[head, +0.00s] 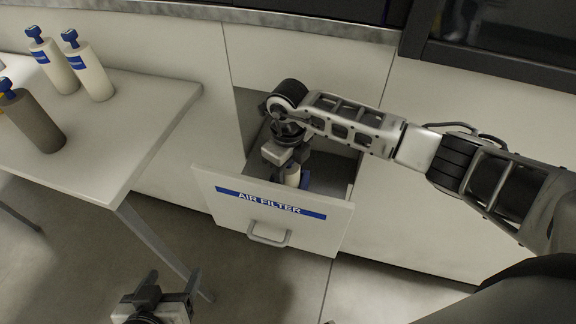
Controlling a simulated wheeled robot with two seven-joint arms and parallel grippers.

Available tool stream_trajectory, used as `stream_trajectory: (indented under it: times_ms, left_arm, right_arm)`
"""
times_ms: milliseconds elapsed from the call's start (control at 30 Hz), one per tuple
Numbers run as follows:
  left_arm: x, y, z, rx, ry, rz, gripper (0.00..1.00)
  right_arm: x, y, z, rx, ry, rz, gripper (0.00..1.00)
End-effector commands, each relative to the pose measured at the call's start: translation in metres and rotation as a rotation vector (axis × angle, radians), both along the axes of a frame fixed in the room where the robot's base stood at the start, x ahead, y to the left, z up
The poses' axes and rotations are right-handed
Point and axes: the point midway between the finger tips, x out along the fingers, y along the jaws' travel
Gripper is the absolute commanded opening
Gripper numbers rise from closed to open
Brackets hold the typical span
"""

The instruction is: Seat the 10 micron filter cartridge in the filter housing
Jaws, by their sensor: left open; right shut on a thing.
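The filter housing is an open drawer (232,208) with a blue "AIR FILTER" label, pulled out from the white cabinet. My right gripper (287,160) reaches down into it from above and is shut on a pale cartridge (292,177). Only a small part of that cartridge shows below the gripper, with a bit of blue beside it. Its rating is hidden, and I cannot tell whether it touches the drawer floor. My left gripper (170,286) is open and empty, low at the bottom edge, left of and below the drawer.
A white table (135,125) stands at the left. On it are two cream cartridges (92,78) (55,68) with blue tops and a dark grey cartridge (34,122). The drawer handle (268,236) sticks out in front. The floor in front is clear.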

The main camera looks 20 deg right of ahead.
Motion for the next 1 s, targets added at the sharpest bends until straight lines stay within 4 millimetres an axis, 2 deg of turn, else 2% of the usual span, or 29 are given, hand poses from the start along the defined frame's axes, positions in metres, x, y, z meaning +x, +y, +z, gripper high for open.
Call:
stream_trajectory:
  times_ms: [333, 367, 433, 767, 867, 1000]
  left_arm:
    - [0.000, 0.000, -0.004, -0.002, 0.001, 0.000, 0.70]
    - [0.000, 0.000, -0.004, -0.003, 0.000, 0.001, 0.70]
    - [0.000, 0.000, -0.002, -0.003, 0.000, 0.001, 0.70]
    - [0.001, 0.000, 0.004, -0.004, -0.007, 0.001, 0.70]
    - [0.001, 0.000, 0.004, -0.002, -0.007, 0.001, 0.70]
    - [0.001, 0.000, 0.002, -0.001, -0.004, 0.000, 0.70]
  right_arm:
    - [0.001, 0.000, -0.004, 0.000, -0.002, 0.000, 0.08]
    - [0.001, 0.000, -0.005, 0.000, -0.002, 0.000, 0.51]
    - [0.000, 0.000, -0.003, 0.000, -0.002, 0.000, 0.70]
    - [0.000, 0.000, 0.000, 0.000, -0.002, 0.000, 0.70]
    - [0.001, 0.000, 0.008, 0.002, -0.005, 0.001, 0.70]
    - [0.002, 0.000, 0.034, 0.001, -0.007, 0.001, 0.70]
